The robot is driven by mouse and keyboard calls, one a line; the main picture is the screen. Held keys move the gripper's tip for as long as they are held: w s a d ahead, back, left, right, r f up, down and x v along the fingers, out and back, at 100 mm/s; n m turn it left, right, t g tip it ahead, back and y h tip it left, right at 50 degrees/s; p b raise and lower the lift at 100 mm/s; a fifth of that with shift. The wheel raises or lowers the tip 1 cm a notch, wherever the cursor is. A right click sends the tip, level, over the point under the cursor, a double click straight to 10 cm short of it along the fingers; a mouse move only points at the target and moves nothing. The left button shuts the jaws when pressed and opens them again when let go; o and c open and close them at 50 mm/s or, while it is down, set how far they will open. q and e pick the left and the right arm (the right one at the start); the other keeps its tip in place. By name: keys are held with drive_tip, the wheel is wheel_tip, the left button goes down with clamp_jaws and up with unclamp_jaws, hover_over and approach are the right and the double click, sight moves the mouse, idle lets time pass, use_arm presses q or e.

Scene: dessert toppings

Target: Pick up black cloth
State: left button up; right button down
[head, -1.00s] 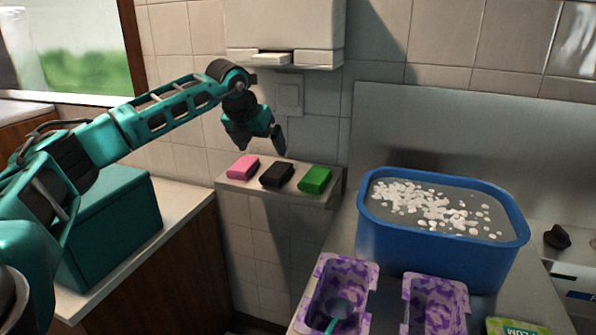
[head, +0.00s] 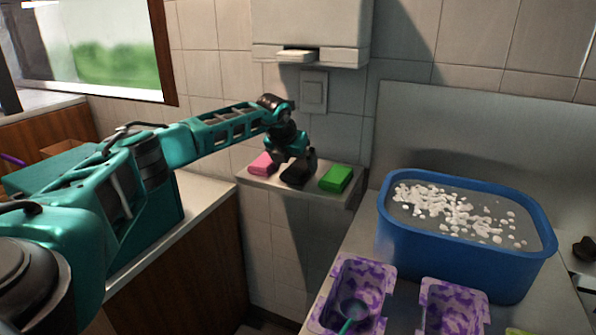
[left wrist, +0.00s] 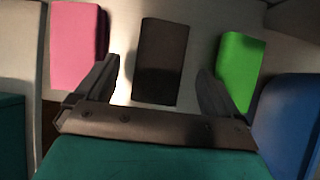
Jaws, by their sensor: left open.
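The black cloth (head: 297,174) is a folded dark block on a small wall shelf (head: 330,194), between a pink one (head: 263,164) and a green one (head: 336,178). My left gripper (head: 297,165) is right over the black cloth in the head view and partly covers it. In the left wrist view the gripper (left wrist: 160,92) is open, and the black cloth (left wrist: 162,62) lies between and just beyond its fingers. The pink cloth (left wrist: 78,45) is left of the fingers and the green cloth (left wrist: 240,70) is right of them. My right gripper is out of view.
A blue tub (head: 462,252) of water with white bits stands on the counter to the right. Two purple patterned containers (head: 375,272) (head: 455,292) are in front of it, one with a teal-handled scoop (head: 352,312). A white wall dispenser (head: 310,30) hangs above the shelf.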

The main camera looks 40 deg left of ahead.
use_arm(q)
drive_tip(key=shift+x, duration=1.2)
drive_tip(key=c, duration=1)
